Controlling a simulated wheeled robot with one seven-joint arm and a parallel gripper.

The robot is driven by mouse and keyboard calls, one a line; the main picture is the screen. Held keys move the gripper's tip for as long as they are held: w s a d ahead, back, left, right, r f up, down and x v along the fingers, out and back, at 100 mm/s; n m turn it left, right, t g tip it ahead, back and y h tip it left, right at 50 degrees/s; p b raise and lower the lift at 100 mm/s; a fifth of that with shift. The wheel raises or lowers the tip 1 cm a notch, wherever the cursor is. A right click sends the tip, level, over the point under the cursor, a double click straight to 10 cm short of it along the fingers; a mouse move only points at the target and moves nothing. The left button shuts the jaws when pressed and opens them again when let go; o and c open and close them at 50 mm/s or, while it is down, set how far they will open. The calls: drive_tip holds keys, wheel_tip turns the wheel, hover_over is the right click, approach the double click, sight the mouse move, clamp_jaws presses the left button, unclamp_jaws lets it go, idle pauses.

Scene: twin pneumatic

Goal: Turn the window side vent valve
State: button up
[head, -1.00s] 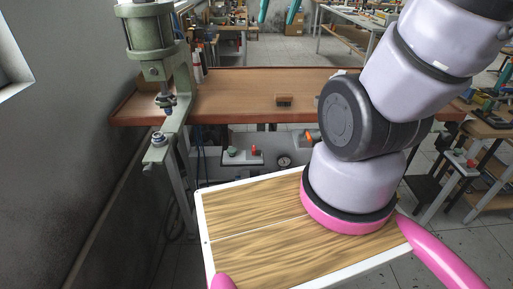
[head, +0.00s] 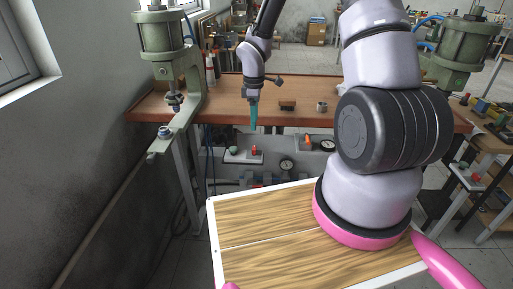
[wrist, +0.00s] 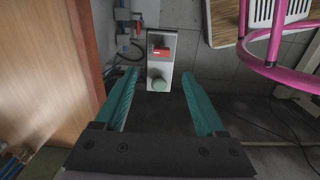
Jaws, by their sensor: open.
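A small grey control box (head: 240,157) hangs below the bench on the window side. My gripper (head: 254,128) points down in front of the bench edge, above this box. In the wrist view its teal fingers (wrist: 160,72) are open and empty.
The wooden bench (head: 225,103) has a green press (head: 163,38) at its left and another (head: 463,55) at its right. A small brown block (head: 287,105) lies on top. A gauge (head: 286,166) and an orange-red part (head: 306,140) are to the right below the bench.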

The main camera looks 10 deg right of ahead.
sight(254, 147)
wheel_tip(254, 147, down, 12)
drive_tip(key=shift+a+r, duration=0.15)
drive_tip(key=shift+r, duration=0.05)
drive_tip(key=shift+c, duration=0.3)
clamp_jaws()
